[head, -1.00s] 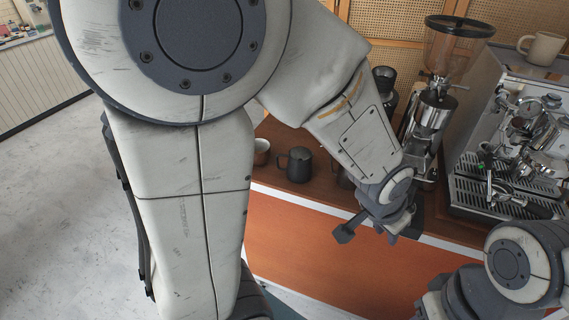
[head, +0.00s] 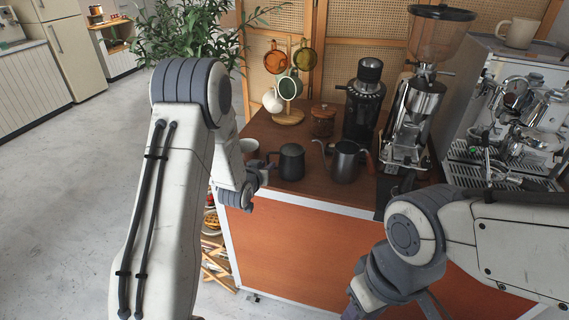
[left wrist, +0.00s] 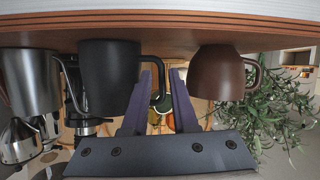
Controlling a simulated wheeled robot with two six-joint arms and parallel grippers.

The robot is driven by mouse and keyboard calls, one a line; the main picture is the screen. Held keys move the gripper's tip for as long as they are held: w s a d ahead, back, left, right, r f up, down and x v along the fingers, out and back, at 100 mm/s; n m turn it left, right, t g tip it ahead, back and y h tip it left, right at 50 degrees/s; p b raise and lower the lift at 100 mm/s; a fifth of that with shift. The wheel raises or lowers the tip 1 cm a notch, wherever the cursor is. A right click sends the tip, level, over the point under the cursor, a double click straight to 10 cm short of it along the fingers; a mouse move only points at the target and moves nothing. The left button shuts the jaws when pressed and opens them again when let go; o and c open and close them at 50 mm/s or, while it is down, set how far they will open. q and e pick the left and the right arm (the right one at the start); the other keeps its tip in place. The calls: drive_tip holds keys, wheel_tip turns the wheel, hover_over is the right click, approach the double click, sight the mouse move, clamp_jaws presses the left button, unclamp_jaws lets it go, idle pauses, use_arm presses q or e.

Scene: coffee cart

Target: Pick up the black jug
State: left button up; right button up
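The black jug (head: 291,163) stands upright on the brown cart top, its handle toward the left in the head view. My left gripper (head: 266,168) is low beside the jug's handle side, partly hidden by its own wrist. In the upside-down left wrist view the jug (left wrist: 108,80) is left of centre. Its handle shows between the spread fingers of the left gripper (left wrist: 165,82), closer to the left finger. I see no grip on it. My right arm is at lower right in the head view; its gripper (head: 395,300) is cut off by the lower edge.
A brown mug (left wrist: 217,75) is close on the gripper's other side. A steel gooseneck kettle (head: 345,162) stands right of the jug. Behind are a grinder (head: 364,100), a wooden-lidded jar (head: 322,121) and a mug tree (head: 289,118). The espresso machine (head: 510,100) is at right.

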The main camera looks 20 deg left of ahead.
use_arm(q)
drive_tip(key=x, duration=0.1)
drive_tip(key=p+x, duration=0.1)
drive_tip(key=x, duration=0.1)
drive_tip(key=p+x, duration=0.1)
drive_tip(key=x, duration=0.1)
drive_tip(key=shift+w+a+r, duration=0.1)
drive_tip(key=shift+w+r, duration=0.2)
drive_tip(key=shift+w, duration=0.1)
drive_tip(key=shift+w+f, duration=0.15)
drive_tip(key=shift+w, duration=0.1)
drive_tip(key=shift+c, duration=0.4)
clamp_jaws()
idle(0.5)
